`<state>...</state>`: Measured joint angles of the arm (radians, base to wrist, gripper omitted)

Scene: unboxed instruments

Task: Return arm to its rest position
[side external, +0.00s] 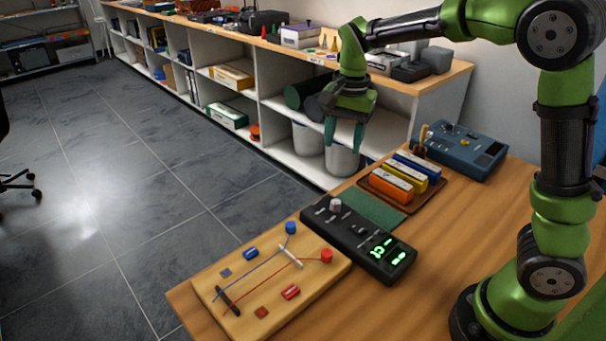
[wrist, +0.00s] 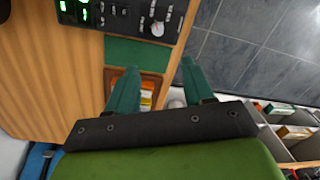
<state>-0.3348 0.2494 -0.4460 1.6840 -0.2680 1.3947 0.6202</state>
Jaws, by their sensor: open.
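My gripper (side external: 343,134) hangs in the air above the far edge of the table, with its teal fingers pointing down, apart and empty. In the wrist view my gripper (wrist: 158,82) also shows its two fingers spread with nothing held between them. Below it, a brown tray (side external: 414,208) holds an orange, a yellow and a blue block (side external: 418,166) side by side. In the wrist view the tray (wrist: 150,74) is partly hidden behind the fingers.
A black instrument (side external: 350,243) with green digits stands beside a green mat (side external: 368,208). A wooden board (side external: 240,318) with coloured terminals lies at the front left. A blue instrument (side external: 465,150) sits at the back right. A white shelf unit (side external: 265,110) runs behind the table.

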